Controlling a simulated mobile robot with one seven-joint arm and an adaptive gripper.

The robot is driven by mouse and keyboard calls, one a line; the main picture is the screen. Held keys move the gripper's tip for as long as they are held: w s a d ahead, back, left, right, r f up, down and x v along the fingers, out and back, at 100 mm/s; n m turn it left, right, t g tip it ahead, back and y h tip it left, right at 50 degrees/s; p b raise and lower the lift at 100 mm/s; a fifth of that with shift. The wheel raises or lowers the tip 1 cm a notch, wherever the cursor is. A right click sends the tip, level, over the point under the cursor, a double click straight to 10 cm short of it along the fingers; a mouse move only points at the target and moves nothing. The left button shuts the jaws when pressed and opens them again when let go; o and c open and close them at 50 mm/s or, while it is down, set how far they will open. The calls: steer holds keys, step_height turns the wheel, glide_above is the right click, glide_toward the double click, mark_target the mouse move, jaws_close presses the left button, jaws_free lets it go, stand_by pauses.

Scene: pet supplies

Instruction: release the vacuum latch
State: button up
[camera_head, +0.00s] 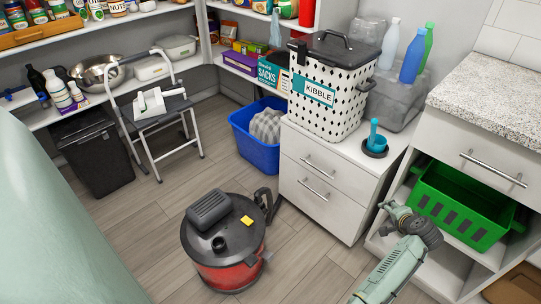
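The vacuum (218,262) is a red canister with a black lid (231,213), standing upright on the floor at the lower middle. A dark grey raised handle or housing (209,208) sits on the lid, beside a round port. A small yellow patch (247,221) shows at the lid's right side. A black looped part (264,204) stands at the rim on the right. I cannot tell which part is the latch. My pale green arm (389,271) is at the lower right, apart from the vacuum. Its fingertips cannot be made out.
White drawers (322,189) with a kibble bin (325,105) on top stand behind the vacuum. A blue bin (254,150), a step stool (156,138) and a black bin (96,158) are further back. A green crate (455,211) is near my arm. Floor around the vacuum is clear.

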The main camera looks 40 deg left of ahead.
steer(key=s+a+f+m+g+y, duration=0.1)
steer(key=s+f+m+g+y, duration=0.3)
steer(key=f, duration=0.6)
steer(key=m+g+y+p, duration=0.1)
steer(key=m+g+y, duration=0.2)
steer(key=m+y, duration=0.55)
glide_toward(270, 258)
steer(key=a, duration=0.9)
steer(key=shift+w+a+f+b, duration=0.15)
steer(key=shift+w+f+b, duration=0.2)
steer(key=shift+b, duration=0.05)
steer(key=shift+a, duration=0.5)
steer(key=shift+c, duration=0.5)
